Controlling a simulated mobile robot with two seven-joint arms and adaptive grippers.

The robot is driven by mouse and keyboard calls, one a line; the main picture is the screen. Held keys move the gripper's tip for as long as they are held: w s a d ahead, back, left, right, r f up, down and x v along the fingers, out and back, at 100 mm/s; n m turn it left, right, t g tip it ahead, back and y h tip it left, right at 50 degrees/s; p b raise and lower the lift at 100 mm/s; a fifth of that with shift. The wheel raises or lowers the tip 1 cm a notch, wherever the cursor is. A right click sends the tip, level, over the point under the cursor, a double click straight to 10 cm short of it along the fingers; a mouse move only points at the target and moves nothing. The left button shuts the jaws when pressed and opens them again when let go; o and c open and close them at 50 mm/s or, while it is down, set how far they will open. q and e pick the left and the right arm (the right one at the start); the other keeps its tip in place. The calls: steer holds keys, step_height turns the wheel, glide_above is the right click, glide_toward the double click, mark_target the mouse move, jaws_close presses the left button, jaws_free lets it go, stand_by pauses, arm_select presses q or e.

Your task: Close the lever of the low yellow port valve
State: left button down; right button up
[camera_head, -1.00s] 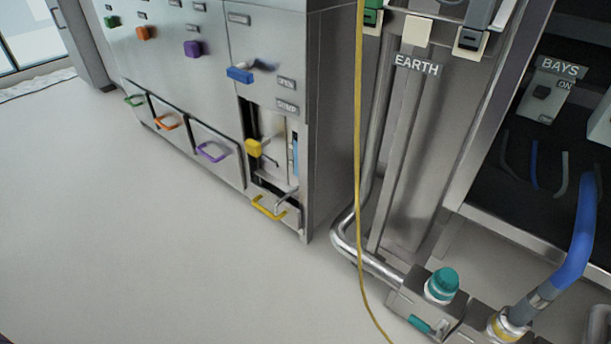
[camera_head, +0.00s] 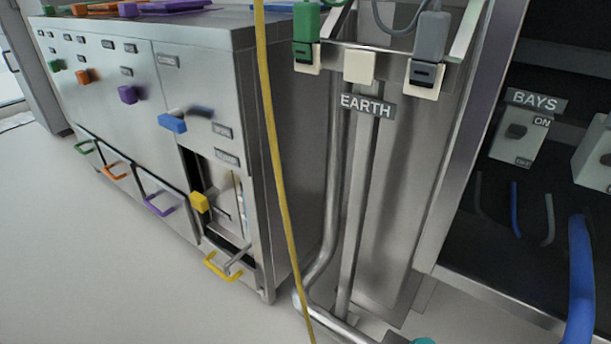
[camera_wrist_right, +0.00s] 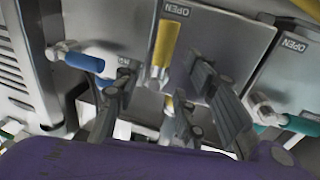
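In the right wrist view a yellow lever (camera_wrist_right: 164,46) stands on a grey panel marked OPEN, pointing up in the picture. My right gripper (camera_wrist_right: 162,76) is open, with dark fingers on either side of the lower part of this lever. I cannot tell whether either finger touches it. A smaller yellow part (camera_wrist_right: 169,104) shows lower down between the fingers. The head view does not show this lever, and neither gripper is in that view.
A blue lever (camera_wrist_right: 84,62) is left of my right gripper and a teal lever (camera_wrist_right: 300,125) is to the right.

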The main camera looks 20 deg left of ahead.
steer(key=b+x, duration=0.1)
steer(key=x, duration=0.4)
steer(key=shift+w+d+b, duration=0.1)
steer(key=shift+w+b, duration=0.2)
steer(key=shift+w, duration=0.15)
steer(key=shift+c, duration=0.5)
steer(key=c, duration=0.3)
arm_select(q)
steer(key=shift+w+f, duration=0.6)
steer(key=shift+w, duration=0.15)
arm_select(e)
jaws_close()
arm_select(q)
steer(key=shift+d, duration=0.1)
